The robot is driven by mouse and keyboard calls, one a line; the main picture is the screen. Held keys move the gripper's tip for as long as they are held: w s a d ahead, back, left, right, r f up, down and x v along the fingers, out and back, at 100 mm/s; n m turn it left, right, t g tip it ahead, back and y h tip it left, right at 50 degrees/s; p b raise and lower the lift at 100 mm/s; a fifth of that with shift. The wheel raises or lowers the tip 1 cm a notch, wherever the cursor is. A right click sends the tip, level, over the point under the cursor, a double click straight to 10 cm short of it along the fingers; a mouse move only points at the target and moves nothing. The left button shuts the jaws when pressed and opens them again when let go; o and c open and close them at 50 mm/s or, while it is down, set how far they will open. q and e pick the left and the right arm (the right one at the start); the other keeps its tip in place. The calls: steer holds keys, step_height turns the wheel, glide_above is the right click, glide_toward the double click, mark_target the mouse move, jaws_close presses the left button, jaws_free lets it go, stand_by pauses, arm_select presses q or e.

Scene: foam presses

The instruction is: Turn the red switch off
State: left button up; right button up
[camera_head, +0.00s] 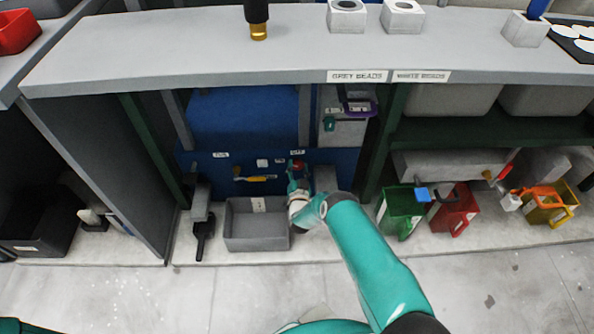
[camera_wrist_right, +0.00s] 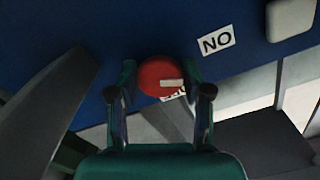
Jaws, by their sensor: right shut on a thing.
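The red switch (camera_wrist_right: 160,76) is a round red knob with a pale bar mark, on the blue machine panel. In the head view it shows as a small red spot (camera_head: 297,165) under the "OFF" label (camera_head: 297,152). My right gripper (camera_wrist_right: 158,82) is shut on the knob, with one green finger on each side of it. In the head view my right gripper (camera_head: 297,176) reaches in at the panel and partly covers the switch. A label below the knob in the wrist view is mostly hidden. My left gripper is not in view.
A yellow handle (camera_head: 262,179) is on the blue panel (camera_head: 225,172). A grey shelf (camera_head: 200,55) overhangs above. Green (camera_head: 402,207) and red (camera_head: 456,208) containers stand to the right.

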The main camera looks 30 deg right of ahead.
steer(key=m+b, duration=0.2)
steer(key=m, duration=0.4)
steer(key=shift+w+a, duration=0.1)
steer(key=m+b, duration=0.1)
steer(key=m, duration=0.2)
steer(key=shift+m+b, duration=0.3)
steer(key=shift+m, duration=0.1)
steer(key=shift+m+b, duration=0.5)
steer(key=shift+m, duration=1)
steer(key=o, duration=1.1)
steer(key=shift+o, duration=0.2)
steer(key=v, duration=1.2)
